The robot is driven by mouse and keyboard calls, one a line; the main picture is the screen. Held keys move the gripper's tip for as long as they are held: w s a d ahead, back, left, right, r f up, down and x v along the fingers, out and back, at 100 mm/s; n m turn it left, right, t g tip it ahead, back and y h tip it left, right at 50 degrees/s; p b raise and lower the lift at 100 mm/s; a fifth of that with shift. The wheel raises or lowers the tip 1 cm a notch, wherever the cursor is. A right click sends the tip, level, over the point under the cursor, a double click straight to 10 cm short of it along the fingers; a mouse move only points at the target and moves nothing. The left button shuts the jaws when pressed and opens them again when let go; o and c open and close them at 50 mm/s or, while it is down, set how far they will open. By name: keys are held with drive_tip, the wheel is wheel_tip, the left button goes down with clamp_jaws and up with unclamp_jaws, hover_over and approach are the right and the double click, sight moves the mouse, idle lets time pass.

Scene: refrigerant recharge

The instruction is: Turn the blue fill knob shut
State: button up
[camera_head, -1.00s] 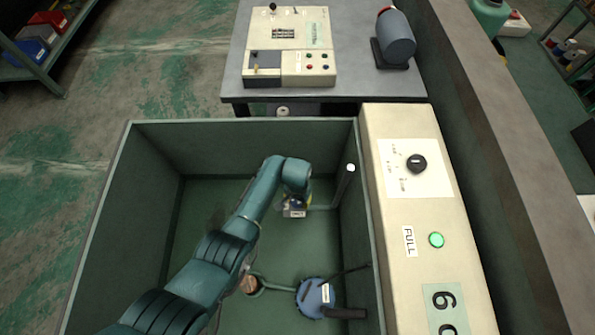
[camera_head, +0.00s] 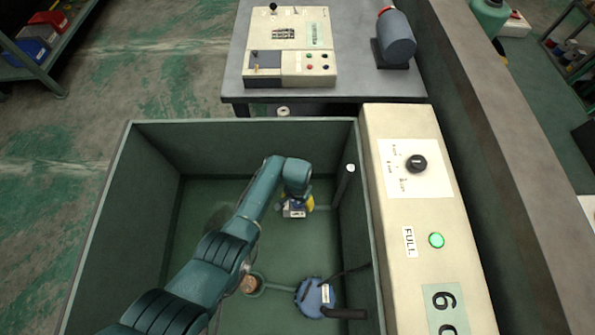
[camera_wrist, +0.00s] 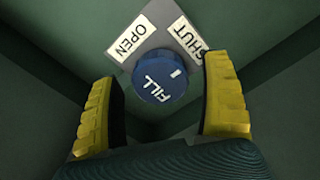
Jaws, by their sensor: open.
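The blue fill knob (camera_wrist: 160,77) is in the wrist view, just beyond the fingertips and about midway between them. It is marked FILL and has a short white line near its upper right edge, on the side of the SHUT label (camera_wrist: 188,41). The OPEN label (camera_wrist: 131,40) is at its upper left. My gripper (camera_wrist: 166,100) has its two yellow fingers spread, one on each side below the knob, with nothing between them.
The green bin's walls (camera_head: 150,190) surround my arm. A blue round unit (camera_head: 312,297) with a dark hose is on the bin floor. A cream panel (camera_head: 400,260) at the right carries a black dial (camera_head: 416,163), a lit green lamp (camera_head: 436,240) and a FULL label.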

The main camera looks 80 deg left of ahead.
wheel_tip(320, 180, up, 12)
idle(0.3)
drive_tip(key=shift+f, duration=0.1)
idle(0.4)
